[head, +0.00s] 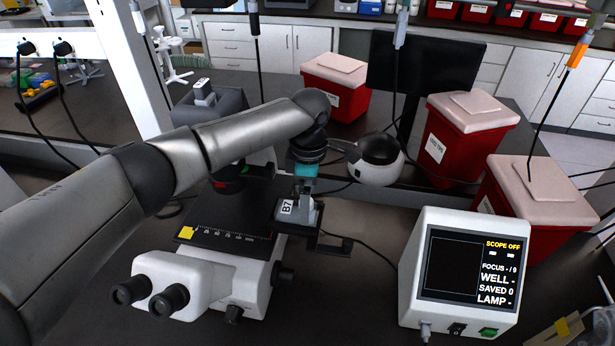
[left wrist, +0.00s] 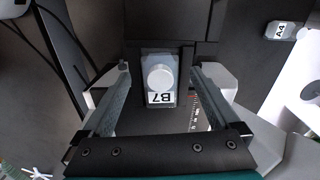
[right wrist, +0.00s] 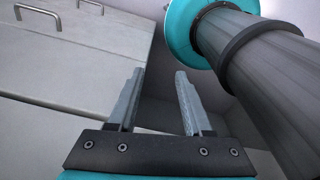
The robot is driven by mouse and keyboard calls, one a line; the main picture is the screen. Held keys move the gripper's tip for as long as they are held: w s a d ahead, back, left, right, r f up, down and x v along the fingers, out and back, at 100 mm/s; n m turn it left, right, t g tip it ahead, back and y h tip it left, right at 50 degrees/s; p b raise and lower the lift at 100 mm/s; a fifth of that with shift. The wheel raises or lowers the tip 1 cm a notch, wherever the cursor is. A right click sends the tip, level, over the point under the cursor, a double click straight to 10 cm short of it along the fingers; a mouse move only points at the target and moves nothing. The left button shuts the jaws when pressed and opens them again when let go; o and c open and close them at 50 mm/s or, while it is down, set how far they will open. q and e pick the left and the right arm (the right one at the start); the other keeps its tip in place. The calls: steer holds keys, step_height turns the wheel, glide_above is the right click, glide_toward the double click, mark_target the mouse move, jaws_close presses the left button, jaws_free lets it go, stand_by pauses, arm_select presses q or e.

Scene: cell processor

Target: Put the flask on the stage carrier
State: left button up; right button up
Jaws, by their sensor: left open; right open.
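The flask (left wrist: 165,68), a small clear body with a white round cap and a B7 label, sits in a black frame that looks like the stage carrier (left wrist: 188,58). In the head view the flask (head: 309,216) is at the right side of the microscope stage (head: 220,240). My left gripper (head: 305,188) is directly above the flask with its fingers open, one on each side; in the left wrist view the fingers appear apart from it. My right gripper (right wrist: 155,75) is open and empty, away from the bench top.
The white microscope (head: 190,280) stands in front. A display box (head: 460,280) reading SCOPE OFF stands at the right. Red bins (head: 465,135) and a dark monitor (head: 425,65) are behind. An A4-labelled item (left wrist: 280,30) shows in the left wrist view.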

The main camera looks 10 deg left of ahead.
arm_select(q)
step_height(320, 180, up, 10)
steer(key=b, duration=0.1)
steer(key=shift+r, duration=0.15)
